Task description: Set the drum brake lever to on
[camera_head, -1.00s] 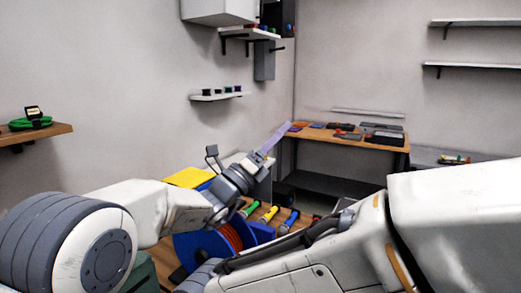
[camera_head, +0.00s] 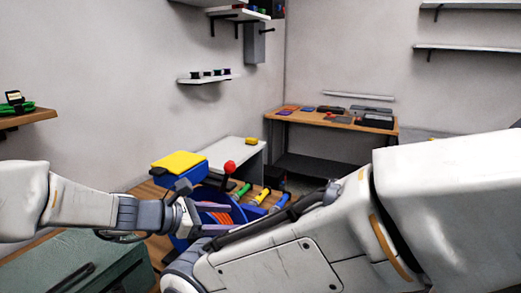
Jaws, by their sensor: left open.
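The brake lever (camera_head: 229,169) has a red ball knob on a dark stem and stands up behind the cable drum. The drum (camera_head: 209,194) is blue with orange cable wound on it, and is partly hidden by my left gripper and right arm. My left gripper (camera_head: 214,218) reaches in from the left, with its two fingers apart and nothing seen between them. It is in front of the drum, below and slightly left of the red knob. I cannot tell whether a finger touches the drum. My right arm crosses the lower right; its gripper is out of view.
A blue bin with a yellow lid (camera_head: 178,163) stands behind the drum. Green, yellow and blue handled items (camera_head: 263,197) lie to its right. A green case (camera_head: 75,262) is at the lower left. A white cabinet (camera_head: 235,149) and a wooden bench (camera_head: 340,122) stand further back.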

